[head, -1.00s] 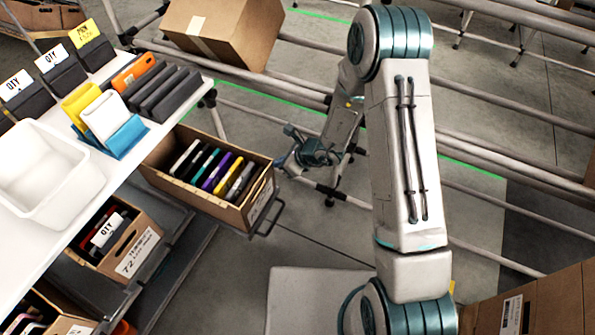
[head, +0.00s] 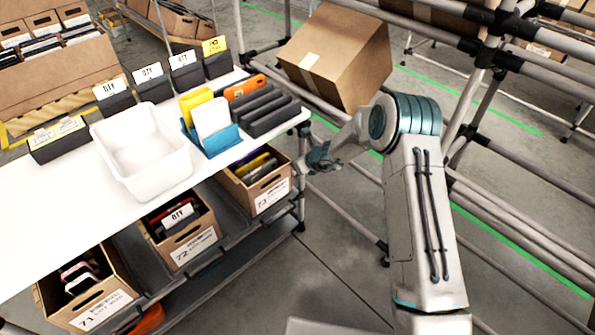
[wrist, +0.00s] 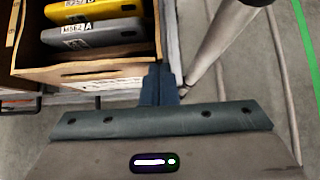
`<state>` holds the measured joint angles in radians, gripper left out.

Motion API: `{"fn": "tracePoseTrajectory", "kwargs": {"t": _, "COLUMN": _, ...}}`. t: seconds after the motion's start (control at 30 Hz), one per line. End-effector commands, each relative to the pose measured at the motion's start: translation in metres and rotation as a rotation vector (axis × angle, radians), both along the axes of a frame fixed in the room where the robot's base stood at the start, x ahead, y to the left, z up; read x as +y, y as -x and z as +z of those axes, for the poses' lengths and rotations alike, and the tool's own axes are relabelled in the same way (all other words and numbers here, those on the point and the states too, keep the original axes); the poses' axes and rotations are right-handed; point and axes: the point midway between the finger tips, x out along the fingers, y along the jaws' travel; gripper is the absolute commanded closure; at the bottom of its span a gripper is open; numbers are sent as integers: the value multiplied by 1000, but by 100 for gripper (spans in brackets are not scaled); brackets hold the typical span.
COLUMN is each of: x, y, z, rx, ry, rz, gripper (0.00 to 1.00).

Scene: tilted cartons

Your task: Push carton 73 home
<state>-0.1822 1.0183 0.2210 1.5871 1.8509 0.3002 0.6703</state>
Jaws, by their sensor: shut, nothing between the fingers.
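Carton 73 (head: 271,194) is a brown open box of upright phone-like items, on the lower rack below the right end of the white table (head: 85,195). Its labelled front faces outward, and its rear part is hidden under the tabletop. My gripper (head: 318,158) is shut and empty, just right of the carton's front. In the wrist view the closed fingers (wrist: 160,84) are at the right end of the carton's front wall (wrist: 90,75). They look touching or very close; I cannot tell which. A yellow and a grey item show inside the carton.
Carton 72 (head: 190,246) and carton 71 (head: 95,302) stand on the same rack to the left. A large tilted carton (head: 335,55) rests on the rails behind my arm. A rack post (head: 301,200) stands right of carton 73. Floor in front is clear.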

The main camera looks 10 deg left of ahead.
Motion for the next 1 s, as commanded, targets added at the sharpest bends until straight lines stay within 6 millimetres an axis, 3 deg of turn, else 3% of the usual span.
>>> {"fn": "tracePoseTrajectory", "kwargs": {"t": 0.73, "x": 17, "y": -5, "z": 2, "rx": -5, "ry": -7, "rz": 7, "gripper": 100}}
{"fn": "tracePoseTrajectory", "kwargs": {"t": 0.87, "x": 12, "y": -2, "z": 1, "rx": -6, "ry": -8, "rz": 8, "gripper": 100}}
{"fn": "tracePoseTrajectory", "kwargs": {"t": 1.0, "x": -5, "y": 6, "z": -3, "rx": -3, "ry": -4, "rz": 4, "gripper": 100}}
